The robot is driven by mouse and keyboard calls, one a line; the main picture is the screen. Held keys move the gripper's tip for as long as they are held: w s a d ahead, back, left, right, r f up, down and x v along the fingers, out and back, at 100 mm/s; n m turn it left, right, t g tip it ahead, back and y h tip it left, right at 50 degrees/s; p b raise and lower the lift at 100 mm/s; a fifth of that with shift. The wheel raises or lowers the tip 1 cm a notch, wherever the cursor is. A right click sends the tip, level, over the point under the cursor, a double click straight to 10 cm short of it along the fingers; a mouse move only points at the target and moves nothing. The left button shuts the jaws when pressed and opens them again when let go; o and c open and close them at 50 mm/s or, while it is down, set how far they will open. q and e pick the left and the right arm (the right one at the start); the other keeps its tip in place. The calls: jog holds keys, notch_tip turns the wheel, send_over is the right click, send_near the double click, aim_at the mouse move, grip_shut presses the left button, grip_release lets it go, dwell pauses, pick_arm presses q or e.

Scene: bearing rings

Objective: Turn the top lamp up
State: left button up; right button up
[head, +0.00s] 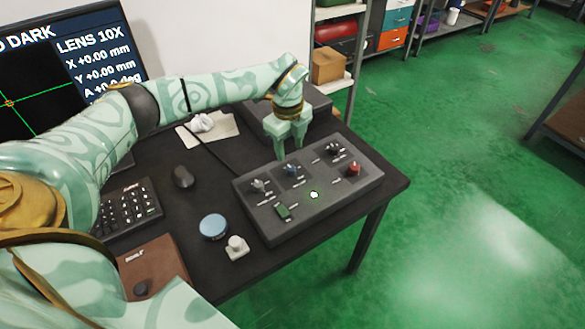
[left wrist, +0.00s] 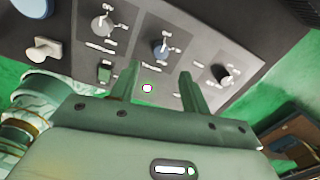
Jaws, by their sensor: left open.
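A grey control panel (head: 330,200) lies on the dark desk. It carries a grey knob (head: 258,185), a blue knob (head: 292,170), a black knob (head: 333,149), a red knob (head: 353,169), a green switch (head: 283,211) and a small lit spot (head: 314,195). Their labels are too small to read. My left gripper (head: 290,153) is open and empty, pointing down over the panel's far side by the blue knob. In the left wrist view, the blue knob (left wrist: 162,47) shows between and beyond the fingertips (left wrist: 157,68). My right gripper is out of view.
A monitor (head: 70,65) reads "DARK" and "LENS 10X". A keyboard (head: 125,207), mouse (head: 183,177), blue round object (head: 213,226) and small white knobbed piece (head: 236,247) lie left of the panel. A dark box stands behind my gripper. The desk edge is close right of the panel.

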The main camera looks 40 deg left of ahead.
aim_at(291, 168)
pick_arm(q)
notch_tip(291, 168, down, 7)
jog(key=shift+w+d+f+b, duration=0.1)
jog(key=shift+w+b, duration=0.05)
jog(key=shift+b, duration=0.9)
jog(key=shift+f, duration=0.4)
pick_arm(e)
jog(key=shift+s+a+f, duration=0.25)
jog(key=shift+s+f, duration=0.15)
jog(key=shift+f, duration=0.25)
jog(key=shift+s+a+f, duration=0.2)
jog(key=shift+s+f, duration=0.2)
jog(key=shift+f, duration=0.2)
pick_arm(q)
jog(key=c, duration=1)
jog(key=shift+r, duration=0.1)
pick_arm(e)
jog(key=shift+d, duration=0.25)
